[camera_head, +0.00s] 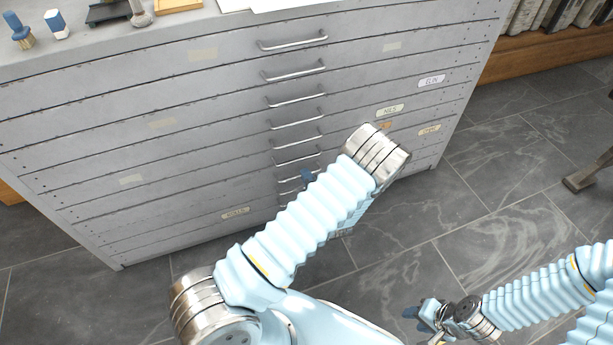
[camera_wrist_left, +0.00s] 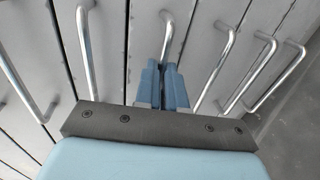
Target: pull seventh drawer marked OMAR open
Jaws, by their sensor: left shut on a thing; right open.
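The grey cabinet (camera_head: 215,110) has a column of shut-looking drawers with bar handles. My left gripper (camera_head: 308,177) is low on that column, at about the seventh handle, mostly hidden by my left arm. In the left wrist view its blue fingers (camera_wrist_left: 162,85) are shut on one curved metal handle (camera_wrist_left: 168,32), with other handles on both sides. A yellowish label (camera_head: 430,129) and a pale label (camera_head: 235,213) sit on lower drawers; I cannot read OMAR surely on either. My right gripper (camera_head: 425,313) is open and empty above the floor, away from the cabinet.
Upper labels read ELIN (camera_head: 432,80) and NILS (camera_head: 390,110). Small tools, including a blue-handled brush (camera_head: 18,28), stand on the cabinet top. A wooden shelf with books (camera_head: 560,20) is at the back right.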

